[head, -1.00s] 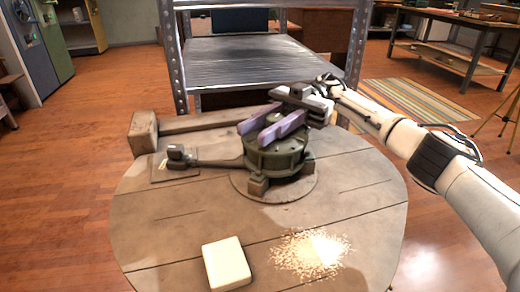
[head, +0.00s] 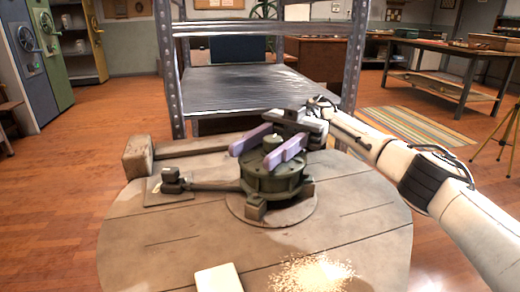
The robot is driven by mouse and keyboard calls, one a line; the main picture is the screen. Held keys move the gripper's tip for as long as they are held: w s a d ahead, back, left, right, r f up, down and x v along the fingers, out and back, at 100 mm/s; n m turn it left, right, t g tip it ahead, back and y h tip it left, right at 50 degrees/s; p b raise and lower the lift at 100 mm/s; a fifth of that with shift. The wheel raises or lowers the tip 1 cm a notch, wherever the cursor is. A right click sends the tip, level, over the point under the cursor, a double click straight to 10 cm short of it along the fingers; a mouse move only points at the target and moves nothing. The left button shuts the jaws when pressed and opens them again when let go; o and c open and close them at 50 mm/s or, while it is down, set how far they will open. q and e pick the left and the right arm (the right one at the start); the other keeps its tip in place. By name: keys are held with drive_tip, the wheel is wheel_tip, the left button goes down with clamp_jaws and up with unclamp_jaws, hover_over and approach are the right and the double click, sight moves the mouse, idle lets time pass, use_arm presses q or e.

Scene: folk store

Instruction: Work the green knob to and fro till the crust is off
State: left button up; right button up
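A dark green round device (head: 272,180) stands on a round base plate on the wooden table. A small green knob (head: 273,143) shows on its top, between the two purple fingers of my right gripper (head: 269,146). The fingers are spread, one on each side of the knob, with a gap visible. I cannot tell whether either finger touches it. A bar runs left from the device to a small dark block (head: 172,180). No crust can be made out on the device at this size. My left gripper is not in view.
Pale crumbs (head: 315,273) lie on the near part of the rounded table (head: 140,240), beside a cream block (head: 218,281). A wooden beam (head: 140,158) lies along the far edge. A metal shelf rack (head: 235,88) stands just behind the table.

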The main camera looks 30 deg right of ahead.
drive_tip(key=shift+r, duration=0.25)
use_arm(q)
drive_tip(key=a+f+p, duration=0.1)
drive_tip(key=p, duration=0.1)
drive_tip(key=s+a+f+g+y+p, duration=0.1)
drive_tip(key=p, duration=0.1)
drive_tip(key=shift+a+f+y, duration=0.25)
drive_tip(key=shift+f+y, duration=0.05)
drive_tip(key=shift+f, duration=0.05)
use_arm(e)
wheel_tip(320, 180, up, 10)
drive_tip(key=shift+f, duration=0.25)
